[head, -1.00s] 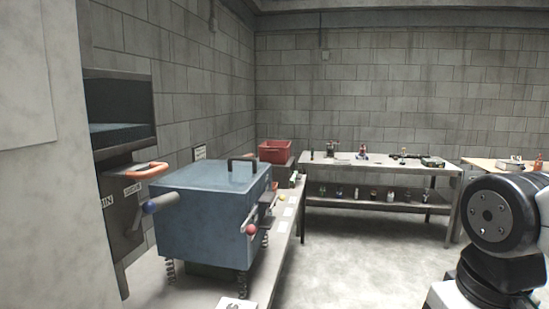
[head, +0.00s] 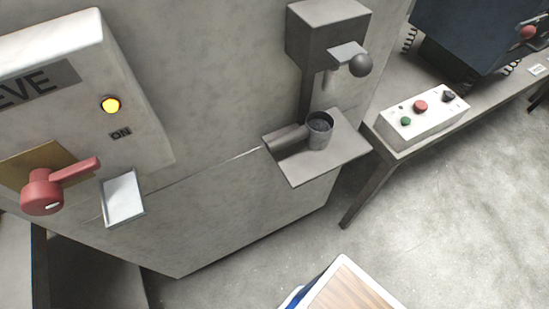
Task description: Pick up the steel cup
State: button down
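The steel cup (head: 319,132) stands upright on a small grey shelf (head: 322,167) fixed to the grey cabinet wall. Its open top faces up and its inside looks dark. A grey cylinder (head: 287,138) lies against its left side; I cannot tell whether it is part of the cup. A grey dispenser box (head: 327,35) with a lever ending in a dark ball (head: 360,65) is mounted above the cup. My gripper is not in view.
A white control box (head: 422,122) with red and green buttons sits on the bench at the right. A red lever (head: 62,185) and a lit yellow lamp (head: 110,105) are on the left panel. A wood-topped, blue-edged object (head: 350,290) stands at the bottom. Floor at right is clear.

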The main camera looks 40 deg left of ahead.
aim_at(317, 133)
jog(key=k, duration=0.7)
jog(key=u, duration=0.75)
jog(key=i, duration=1.05)
jog(key=z, duration=0.1)
jog(key=k, duration=0.85)
jog(key=u, duration=1.1)
